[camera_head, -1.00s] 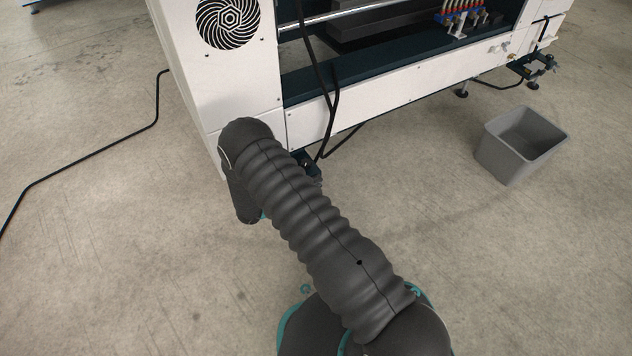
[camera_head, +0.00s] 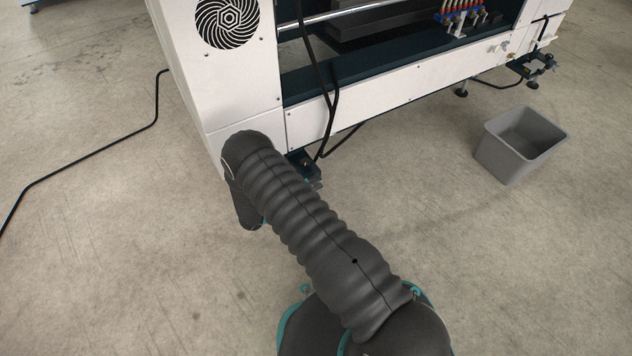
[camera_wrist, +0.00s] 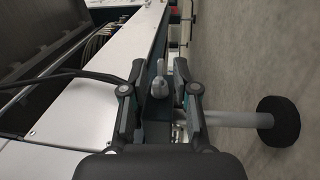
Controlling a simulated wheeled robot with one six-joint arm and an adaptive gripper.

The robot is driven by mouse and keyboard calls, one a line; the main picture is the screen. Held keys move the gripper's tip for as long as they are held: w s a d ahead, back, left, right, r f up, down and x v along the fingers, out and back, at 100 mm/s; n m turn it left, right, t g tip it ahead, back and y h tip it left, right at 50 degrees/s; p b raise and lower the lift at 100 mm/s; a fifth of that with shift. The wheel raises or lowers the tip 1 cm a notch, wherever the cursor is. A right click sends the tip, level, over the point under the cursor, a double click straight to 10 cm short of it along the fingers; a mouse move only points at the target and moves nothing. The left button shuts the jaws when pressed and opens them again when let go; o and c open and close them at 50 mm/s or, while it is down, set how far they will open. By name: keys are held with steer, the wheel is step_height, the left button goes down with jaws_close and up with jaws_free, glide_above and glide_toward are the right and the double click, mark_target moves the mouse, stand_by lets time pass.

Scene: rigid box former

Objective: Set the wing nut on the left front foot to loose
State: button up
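In the wrist view my gripper (camera_wrist: 158,72) is open, with one dark finger on each side of a small grey knob-like part (camera_wrist: 160,87). This part looks like the wing nut, but its wings and setting cannot be made out. A clear gap shows between it and each finger. The front foot has a pale rod (camera_wrist: 236,120) ending in a round black pad (camera_wrist: 278,121), to the right of my gripper. In the head view my arm hides the gripper and the foot; only a dark bracket (camera_head: 304,166) shows at the machine's lower corner.
The white box former (camera_head: 228,105) fills the top of the head view, with black cables (camera_head: 328,100) hanging down its front. A grey bin (camera_head: 519,146) stands on the floor at right. A black cable (camera_head: 95,150) runs along the floor at left.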

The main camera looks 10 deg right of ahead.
steer(key=shift+a, duration=0.15)
steer(key=v, duration=1.1)
steer(key=shift+a, duration=0.35)
steer(key=shift+s+f, duration=0.1)
